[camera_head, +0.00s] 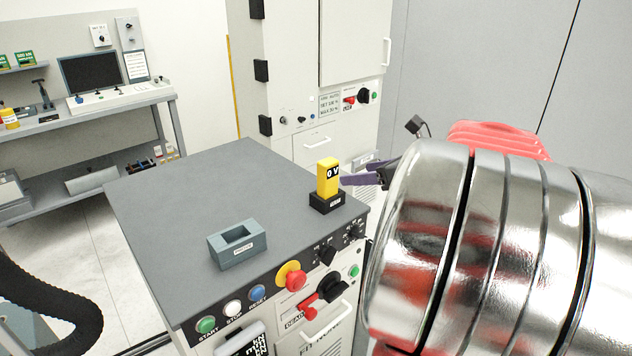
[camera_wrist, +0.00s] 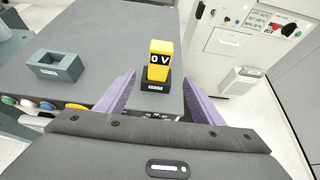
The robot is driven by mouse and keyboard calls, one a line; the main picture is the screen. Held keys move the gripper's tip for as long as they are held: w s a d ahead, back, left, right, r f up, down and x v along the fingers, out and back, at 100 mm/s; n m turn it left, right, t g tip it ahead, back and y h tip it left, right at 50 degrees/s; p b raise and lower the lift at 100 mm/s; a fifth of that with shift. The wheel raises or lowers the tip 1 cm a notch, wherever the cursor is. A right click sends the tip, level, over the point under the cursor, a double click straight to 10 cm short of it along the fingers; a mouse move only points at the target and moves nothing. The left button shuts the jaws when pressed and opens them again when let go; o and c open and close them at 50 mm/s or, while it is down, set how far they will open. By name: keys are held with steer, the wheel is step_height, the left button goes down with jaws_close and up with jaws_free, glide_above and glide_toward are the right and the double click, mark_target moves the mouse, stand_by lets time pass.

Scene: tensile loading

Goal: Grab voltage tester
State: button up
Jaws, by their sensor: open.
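The voltage tester (camera_head: 328,177) is a yellow upright block with a black "0 V" display. It stands in a small black holder (camera_head: 327,203) near the right edge of the grey cabinet top. My gripper (camera_head: 350,181) comes in from the right, its purple fingers close to the tester. In the wrist view the tester (camera_wrist: 159,62) shows ahead, between and beyond the two open fingers of my gripper (camera_wrist: 163,92). The gripper is open and empty. The right finger is partly hidden by my arm in the head view.
A grey-blue empty holder (camera_head: 237,249) sits on the grey cabinet top (camera_head: 170,210), left of the tester. Buttons and a red-yellow emergency stop (camera_head: 291,275) line the front panel. A tall white cabinet (camera_head: 300,60) stands behind. A workbench (camera_head: 95,105) is at the far left.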

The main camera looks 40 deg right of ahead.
mark_target(333, 177)
steer(key=x, duration=0.8)
steer(key=shift+w+a+f, duration=0.1)
steer(key=shift+w+f, duration=0.05)
steer(key=shift+w, duration=0.15)
steer(key=shift+x, duration=2.6)
steer(key=shift+f, duration=0.1)
steer(key=shift+c, duration=0.5)
steer(key=c, duration=1.3)
step_height(333, 177, up, 10)
steer(key=shift+r, duration=0.1)
